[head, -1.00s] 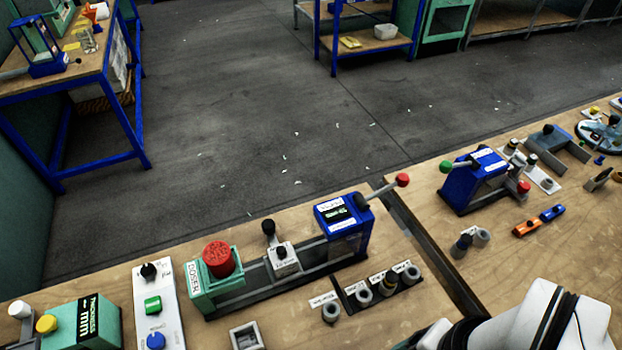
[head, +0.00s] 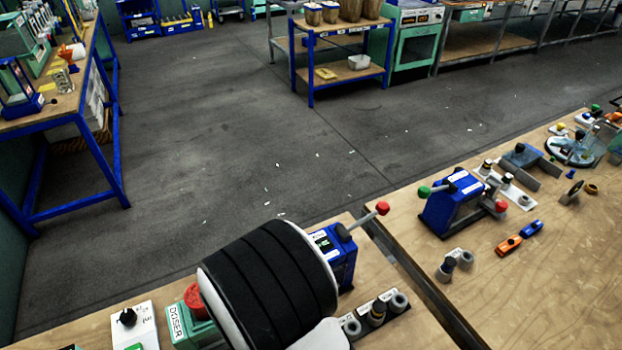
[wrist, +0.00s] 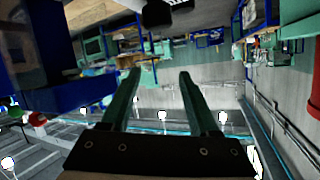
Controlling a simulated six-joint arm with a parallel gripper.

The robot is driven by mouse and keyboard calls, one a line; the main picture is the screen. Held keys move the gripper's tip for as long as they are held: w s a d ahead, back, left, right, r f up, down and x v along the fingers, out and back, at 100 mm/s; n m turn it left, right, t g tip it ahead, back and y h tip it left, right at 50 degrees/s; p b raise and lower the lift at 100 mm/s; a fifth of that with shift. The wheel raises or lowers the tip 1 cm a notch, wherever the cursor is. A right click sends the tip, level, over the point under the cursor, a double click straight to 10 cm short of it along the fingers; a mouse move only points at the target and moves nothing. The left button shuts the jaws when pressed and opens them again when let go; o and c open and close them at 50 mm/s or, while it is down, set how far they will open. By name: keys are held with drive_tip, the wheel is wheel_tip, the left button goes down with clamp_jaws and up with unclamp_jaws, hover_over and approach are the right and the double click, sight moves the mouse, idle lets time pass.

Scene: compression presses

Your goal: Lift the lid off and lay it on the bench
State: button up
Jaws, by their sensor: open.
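A red round lid (head: 193,296) sits on the green doser box (head: 186,325) on the near bench (head: 90,328). My white and black arm covers much of the doser in the head view, so only the left part of the lid shows. In the wrist view, a red cylinder (wrist: 301,25) at the upper right edge may be this lid, but I cannot be sure. My gripper (wrist: 158,75) is open in the wrist view, with nothing between its green fingers. It is hidden in the head view.
A blue press (head: 336,250) with a red-knobbed lever stands just right of my arm. Several grey cylinders (head: 376,312) stand in front of it. A white control panel (head: 135,325) is left of the doser. A gap separates the right bench (head: 420,270), which holds another blue press (head: 452,200).

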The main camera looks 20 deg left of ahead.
drive_tip(key=s+f+n, duration=0.2)
drive_tip(key=s+d+f+n+g, duration=0.1)
drive_tip(key=s+f, duration=0.1)
drive_tip(key=shift+s+d+f+n+y, duration=0.2)
drive_tip(key=shift+s+f+n+y, duration=0.1)
drive_tip(key=shift+s+n, duration=0.1)
drive_tip(key=x, duration=0.3)
drive_tip(key=shift+w+a+f, duration=0.1)
drive_tip(key=shift+w+a, duration=0.1)
drive_tip(key=shift+w, duration=0.05)
drive_tip(key=shift+w+a+f, duration=0.15)
drive_tip(key=shift+w+a, duration=0.05)
drive_tip(key=shift+w, duration=0.2)
drive_tip(key=shift+c, duration=0.3)
clamp_jaws()
